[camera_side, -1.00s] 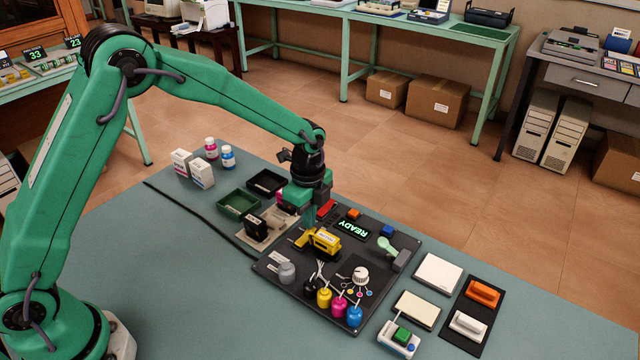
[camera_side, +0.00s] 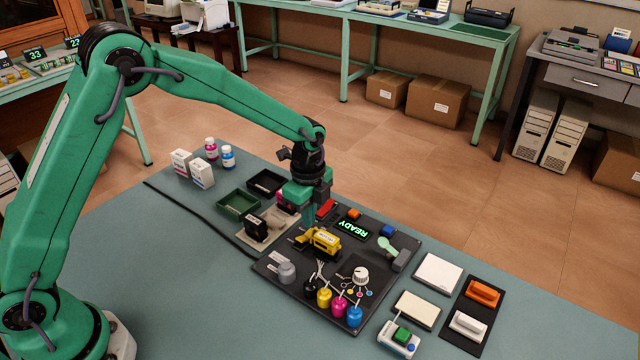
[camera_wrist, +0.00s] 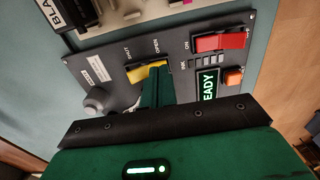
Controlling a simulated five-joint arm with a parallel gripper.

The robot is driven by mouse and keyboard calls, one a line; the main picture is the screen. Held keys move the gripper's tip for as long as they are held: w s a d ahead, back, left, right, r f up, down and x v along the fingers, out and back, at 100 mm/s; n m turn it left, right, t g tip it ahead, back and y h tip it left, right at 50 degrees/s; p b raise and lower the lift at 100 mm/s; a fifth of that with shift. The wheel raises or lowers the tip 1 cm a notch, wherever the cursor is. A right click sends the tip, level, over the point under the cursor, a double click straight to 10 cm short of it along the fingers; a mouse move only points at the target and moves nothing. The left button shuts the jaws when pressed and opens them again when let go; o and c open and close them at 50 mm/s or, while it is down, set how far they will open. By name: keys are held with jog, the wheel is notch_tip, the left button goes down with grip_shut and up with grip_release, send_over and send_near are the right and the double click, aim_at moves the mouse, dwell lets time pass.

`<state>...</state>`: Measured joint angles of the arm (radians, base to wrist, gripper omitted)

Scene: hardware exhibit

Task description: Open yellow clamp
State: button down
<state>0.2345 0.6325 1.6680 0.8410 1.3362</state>
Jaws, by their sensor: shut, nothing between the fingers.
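The yellow clamp (camera_side: 325,241) sits on the dark control panel, a yellow body with a pale label and a lever-like part on its left side. In the wrist view a yellow part of it (camera_wrist: 146,72) shows beside the printed words OPEN and the other lever-position label. My gripper (camera_side: 308,220) points down just behind the clamp; its narrow green fingers are shut and empty. In the wrist view the fingers (camera_wrist: 154,88) overlap the yellow part's near side and hide some of it. I cannot tell whether they touch it.
The dark panel (camera_side: 281,296) also carries a READY display (camera_side: 354,228), a red switch (camera_wrist: 220,42), an orange button (camera_wrist: 234,77), a grey knob (camera_wrist: 97,99) and several ink bottles (camera_side: 339,306). A black-and-beige unit (camera_side: 256,229) stands to the left. Bare table lies at the front left.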

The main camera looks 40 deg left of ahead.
aim_at(309, 230)
notch_tip(309, 230, up, 6)
jog(key=shift+f, duration=0.1)
dwell(0.7)
jog(key=s+a+r+n+t, duration=0.1)
jog(key=s+a+r+n, duration=0.3)
jog(key=s+r, duration=0.25)
jog(key=s+a+r+n+t, duration=0.2)
jog(key=s+a+r+n, duration=0.1)
jog(key=s+r+n, duration=0.3)
jog(key=s+a+r+n+t, duration=0.1)
jog(key=s+a+n, duration=0.1)
jog(key=s+n, duration=0.2)
jog(key=s+a+r+n+t, duration=0.1)
jog(key=s+n, duration=0.3)
jog(key=s, duration=0.5)
jog(key=shift+s+a+r+t, duration=0.25)
jog(key=shift+a+t, duration=0.05)
jog(key=shift+a, duration=0.5)
